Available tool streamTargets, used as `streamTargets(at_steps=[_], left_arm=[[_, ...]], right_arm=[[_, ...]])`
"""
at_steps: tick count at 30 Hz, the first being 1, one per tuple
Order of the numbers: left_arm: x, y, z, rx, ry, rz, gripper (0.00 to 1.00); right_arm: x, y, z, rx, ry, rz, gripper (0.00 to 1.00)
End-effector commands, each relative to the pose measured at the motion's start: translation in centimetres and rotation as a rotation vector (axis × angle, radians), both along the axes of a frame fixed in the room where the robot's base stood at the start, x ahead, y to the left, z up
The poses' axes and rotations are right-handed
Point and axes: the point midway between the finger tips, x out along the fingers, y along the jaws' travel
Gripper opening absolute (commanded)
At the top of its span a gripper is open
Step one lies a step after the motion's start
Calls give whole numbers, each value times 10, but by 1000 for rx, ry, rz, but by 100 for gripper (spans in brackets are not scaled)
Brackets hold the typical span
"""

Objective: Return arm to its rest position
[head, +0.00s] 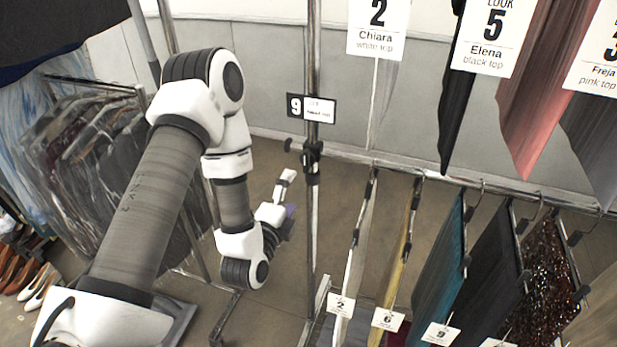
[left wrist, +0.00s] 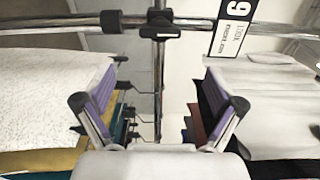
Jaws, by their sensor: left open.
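My left arm (head: 150,205) comes in from the left in the head view, bends at a raised elbow and drops to a wrist near the rack's upright pole. My left gripper (head: 287,200) is partly seen there, left of the pole. In the left wrist view the left gripper (left wrist: 160,112) has its two purple-padded fingers spread wide apart. Nothing is held between them; the chrome rail and pole show beyond the gap. My right gripper is in neither view.
A chrome pole (head: 313,90) with a number 9 tag (head: 311,108) stands close to the gripper. Garments, including a teal one (head: 440,265) and a dark sequined one (head: 543,285), hang at right. Dark clothes (head: 85,150) hang at left, with shoes (head: 38,285) below.

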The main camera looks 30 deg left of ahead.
Motion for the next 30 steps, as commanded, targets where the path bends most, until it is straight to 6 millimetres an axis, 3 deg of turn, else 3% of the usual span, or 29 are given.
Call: streamTargets(at_steps=[5, 8, 11, 14, 17, 18, 21, 24, 27, 30], left_arm=[[0, 0, 0, 0, 0, 0, 94], [-2, -2, -13, 3, 18, -6, 94], [-9, -24, -54, 30, 90, -65, 94], [-27, -56, -120, -5, 273, -149, 94], [-65, -85, -197, -252, 538, -155, 94], [-86, -93, -225, -379, 651, -116, 94], [-148, -108, -280, -720, 914, 113, 94], [-202, -111, -302, -1010, 1057, 467, 94], [-240, -109, -307, -1207, 1077, 812, 94], [-257, -109, -308, -1308, 1045, 1015, 94]], right_arm=[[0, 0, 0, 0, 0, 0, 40], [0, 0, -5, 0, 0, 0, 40], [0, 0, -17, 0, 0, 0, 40], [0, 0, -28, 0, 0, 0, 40], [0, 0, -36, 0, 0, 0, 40], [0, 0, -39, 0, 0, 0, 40], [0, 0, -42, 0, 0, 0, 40], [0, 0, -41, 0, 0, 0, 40], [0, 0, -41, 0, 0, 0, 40], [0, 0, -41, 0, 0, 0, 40]])
